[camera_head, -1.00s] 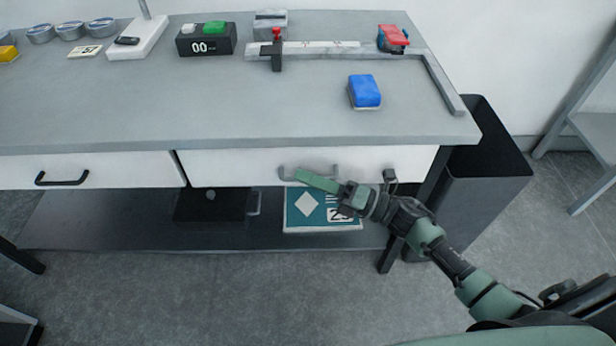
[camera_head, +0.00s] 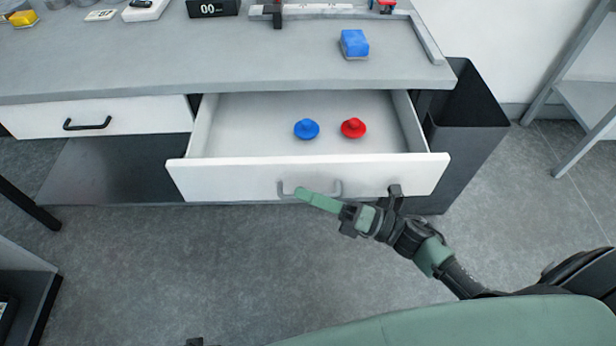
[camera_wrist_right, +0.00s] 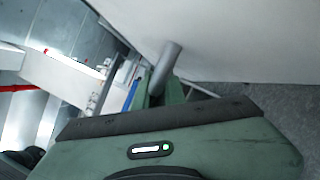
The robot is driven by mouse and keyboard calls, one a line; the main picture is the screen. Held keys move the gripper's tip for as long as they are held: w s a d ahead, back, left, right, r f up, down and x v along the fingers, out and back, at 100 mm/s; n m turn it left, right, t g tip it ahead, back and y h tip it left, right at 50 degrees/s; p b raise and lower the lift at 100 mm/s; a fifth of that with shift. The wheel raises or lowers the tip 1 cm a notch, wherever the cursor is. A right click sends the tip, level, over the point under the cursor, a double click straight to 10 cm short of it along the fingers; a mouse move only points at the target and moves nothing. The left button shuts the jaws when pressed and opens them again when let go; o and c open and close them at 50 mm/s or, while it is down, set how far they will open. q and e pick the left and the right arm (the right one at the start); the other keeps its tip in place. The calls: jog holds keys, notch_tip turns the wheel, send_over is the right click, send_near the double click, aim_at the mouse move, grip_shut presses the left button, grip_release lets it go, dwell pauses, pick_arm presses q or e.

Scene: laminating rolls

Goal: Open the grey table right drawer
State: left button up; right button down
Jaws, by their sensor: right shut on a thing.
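The grey table (camera_head: 230,68) has its right drawer (camera_head: 230,178) pulled well out, with its inside showing. A blue knob-like piece (camera_head: 306,129) and a red one (camera_head: 353,128) lie in it. My right gripper (camera_head: 304,193) is shut on the drawer's grey handle (camera_head: 338,188) at the front panel. In the right wrist view the handle (camera_wrist_right: 166,68) sits between the green fingers (camera_wrist_right: 160,92). The fingers hide part of the handle in the head view. My left gripper is not in view.
The table's left drawer (camera_head: 130,118) with a black handle is closed. A dark bin (camera_head: 470,125) stands at the table's right end. A blue block (camera_head: 354,44) lies on the tabletop. The floor in front of the drawer is clear.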

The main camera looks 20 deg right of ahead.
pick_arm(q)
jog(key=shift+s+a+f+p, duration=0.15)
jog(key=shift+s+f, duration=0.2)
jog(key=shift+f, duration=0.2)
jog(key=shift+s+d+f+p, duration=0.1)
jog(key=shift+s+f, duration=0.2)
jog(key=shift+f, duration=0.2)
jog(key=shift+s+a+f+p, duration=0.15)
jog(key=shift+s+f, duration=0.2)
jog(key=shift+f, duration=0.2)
pick_arm(e)
jog(key=shift+s+a, duration=0.25)
jog(key=shift+s, duration=0.55)
jog(key=shift+s+a, duration=0.2)
jog(key=shift+s, duration=0.65)
jog(key=shift+s+a, duration=0.25)
jog(key=shift+s, duration=0.55)
jog(key=c, duration=1.8)
grip_release()
jog(key=shift+o, duration=0.2)
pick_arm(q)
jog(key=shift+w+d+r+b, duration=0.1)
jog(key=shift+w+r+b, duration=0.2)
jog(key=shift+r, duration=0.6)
pick_arm(e)
jog(key=v, duration=0.7)
jog(key=shift+s+d, duration=0.25)
jog(key=shift+d, duration=0.1)
